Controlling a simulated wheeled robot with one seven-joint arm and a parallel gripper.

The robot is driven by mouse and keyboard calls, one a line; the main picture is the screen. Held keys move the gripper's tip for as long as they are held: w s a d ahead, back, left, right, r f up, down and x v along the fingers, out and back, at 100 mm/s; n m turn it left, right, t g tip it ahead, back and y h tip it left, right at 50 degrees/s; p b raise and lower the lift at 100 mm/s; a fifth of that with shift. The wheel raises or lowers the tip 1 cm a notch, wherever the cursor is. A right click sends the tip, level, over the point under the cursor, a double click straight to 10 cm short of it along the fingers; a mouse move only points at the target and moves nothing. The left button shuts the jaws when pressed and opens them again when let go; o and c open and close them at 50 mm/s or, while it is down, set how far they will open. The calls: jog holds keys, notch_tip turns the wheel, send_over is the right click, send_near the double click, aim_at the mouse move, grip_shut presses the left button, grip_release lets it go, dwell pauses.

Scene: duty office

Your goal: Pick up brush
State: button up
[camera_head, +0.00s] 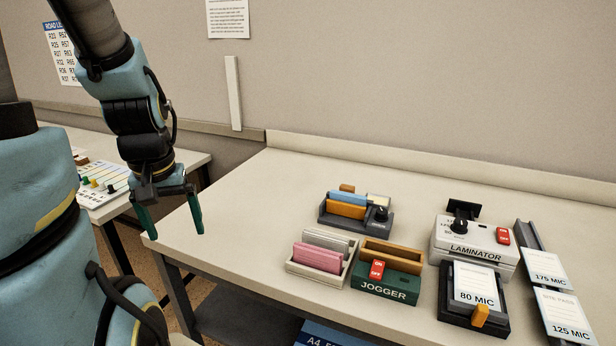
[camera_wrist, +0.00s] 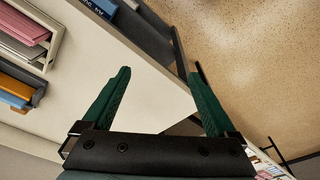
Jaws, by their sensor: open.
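I cannot make out a brush for certain in either view. My gripper (camera_head: 173,228) is open and empty, with its green fingers pointing down at the left end of the white table (camera_head: 232,200). In the wrist view the open gripper (camera_wrist: 158,74) has nothing between its fingers. The table edge and the speckled floor (camera_wrist: 260,60) show beyond them. All the items on the table stand to the right of my gripper, well apart from it.
A dark tray with blue and orange pieces (camera_head: 345,210), a pale tray with pink and grey pads (camera_head: 318,258), a green jogger (camera_head: 386,288), a laminator (camera_head: 474,248) and an 80 MIC box (camera_head: 475,290) fill the table's middle and right. The table's left part is clear.

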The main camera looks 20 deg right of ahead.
jog(key=w+d+m+b, duration=0.1)
jog(key=w+d+b, duration=0.1)
jog(key=w+d, duration=0.45)
jog(key=m+t+h+b, duration=0.2)
jog(key=m+h+b, duration=0.1)
jog(key=m+b, duration=0.25)
send_near(347, 186)
jog(key=shift+m, duration=0.45)
jog(key=p+x, duration=0.2)
jog(key=x, duration=0.2)
jog(key=shift+s+d+f, duration=0.15)
jog(key=shift+d, duration=0.05)
jog(key=shift+p+x, duration=1.5)
jog(key=shift+x, duration=1.45)
jog(key=shift+a, duration=0.15)
jog(key=c, duration=1.4)
notch_tip(347, 186, up, 10)
jog(key=b, duration=0.3)
jog(key=shift+c, duration=0.2)
